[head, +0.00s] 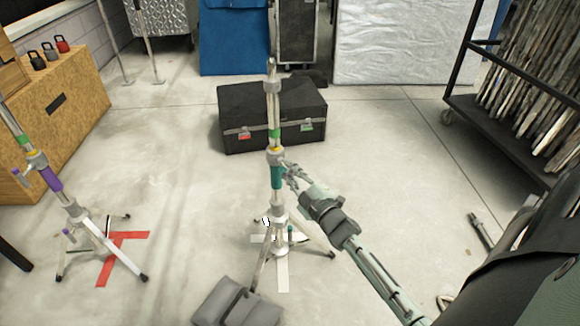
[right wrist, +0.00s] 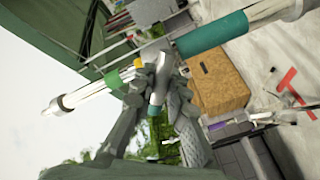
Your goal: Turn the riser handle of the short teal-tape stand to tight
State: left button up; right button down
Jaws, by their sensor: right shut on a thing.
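The short teal-tape stand (head: 277,178) stands upright in mid-floor in the head view, with a teal band below its collar and a green band above. In the right wrist view its teal band (right wrist: 215,38) runs across the top. My right gripper (head: 291,174) is at the collar, on the right side of the post. In the right wrist view the gripper (right wrist: 160,100) is shut on the riser handle (right wrist: 158,88), a metal bar with a teal end between the fingers. The fingers partly hide the handle and collar. My left gripper is not in view.
A purple-tape stand (head: 52,178) stands at left over red floor tape (head: 122,256). A grey sandbag (head: 232,303) lies by the teal-tape stand's front leg. A black case (head: 240,110) sits behind. A wheeled rack (head: 466,100) is at right. Floor between the stands is clear.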

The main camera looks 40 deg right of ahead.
jog(key=m+p, duration=0.2)
jog(key=m, duration=0.3)
jog(key=shift+r+p, duration=0.1)
jog(key=shift+p, duration=0.25)
jog(key=shift+m+p, duration=0.5)
jog(key=shift+m, duration=1.1)
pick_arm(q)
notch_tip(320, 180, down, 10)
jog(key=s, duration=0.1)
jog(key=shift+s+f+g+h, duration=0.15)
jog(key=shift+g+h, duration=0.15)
pick_arm(e)
jog(key=shift+m, duration=0.3)
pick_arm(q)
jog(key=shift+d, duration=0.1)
pick_arm(e)
jog(key=c, duration=1.5)
grip_release()
jog(key=shift+s, duration=0.15)
jog(key=s, duration=1.1)
jog(key=shift+s+a, duration=0.4)
